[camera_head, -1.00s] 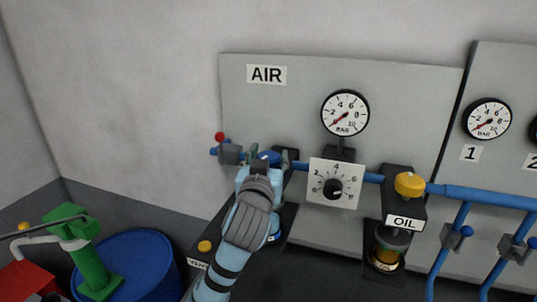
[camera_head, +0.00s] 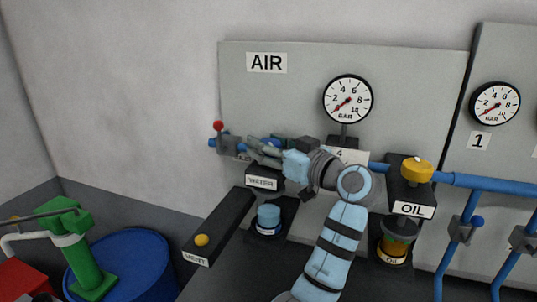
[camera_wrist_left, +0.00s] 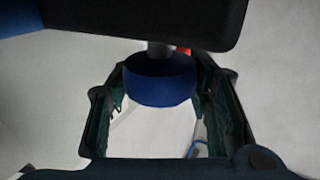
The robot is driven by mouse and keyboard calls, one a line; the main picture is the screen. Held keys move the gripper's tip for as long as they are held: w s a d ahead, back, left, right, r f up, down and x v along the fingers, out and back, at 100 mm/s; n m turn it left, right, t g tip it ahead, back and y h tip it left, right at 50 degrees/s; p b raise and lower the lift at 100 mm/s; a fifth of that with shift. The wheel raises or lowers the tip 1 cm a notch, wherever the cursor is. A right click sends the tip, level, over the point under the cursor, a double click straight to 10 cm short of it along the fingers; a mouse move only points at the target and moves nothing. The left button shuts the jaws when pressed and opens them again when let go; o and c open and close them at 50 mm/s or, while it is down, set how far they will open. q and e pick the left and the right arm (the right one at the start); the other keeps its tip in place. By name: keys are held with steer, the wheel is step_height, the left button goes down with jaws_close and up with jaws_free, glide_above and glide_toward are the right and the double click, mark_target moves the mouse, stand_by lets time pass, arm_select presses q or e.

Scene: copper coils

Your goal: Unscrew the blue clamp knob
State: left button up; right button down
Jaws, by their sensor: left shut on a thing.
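The blue clamp knob (camera_wrist_left: 160,80) is a short round cap on a grey stem. In the left wrist view it sits between the two dark fingers of my left gripper (camera_wrist_left: 163,90), which is shut on it. In the head view my left gripper (camera_head: 268,146) reaches in from the right at the left end of the pipe, above the WATER label (camera_head: 265,182). There the fingers largely cover the knob. I cannot tell how far the knob is turned. My right gripper is not in view.
A red-tipped valve lever (camera_head: 218,127) stands just left of the gripper. The AIR panel's gauge (camera_head: 347,101) is above the wrist. A yellow-topped OIL unit (camera_head: 416,170) is right of my arm. A VENT block (camera_head: 215,228) and blue drum (camera_head: 130,265) lie lower left.

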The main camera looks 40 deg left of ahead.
mark_target(268, 142)
arm_select(q)
steer(key=shift+n+g+b, duration=0.4)
steer(key=shift+n+g, duration=0.5)
steer(key=shift+g, duration=0.5)
steer(key=o, duration=1.2)
steer(key=shift+f, duration=0.1)
step_height(268, 142, up, 10)
steer(key=shift+r, duration=0.1)
steer(key=shift+a, duration=0.1)
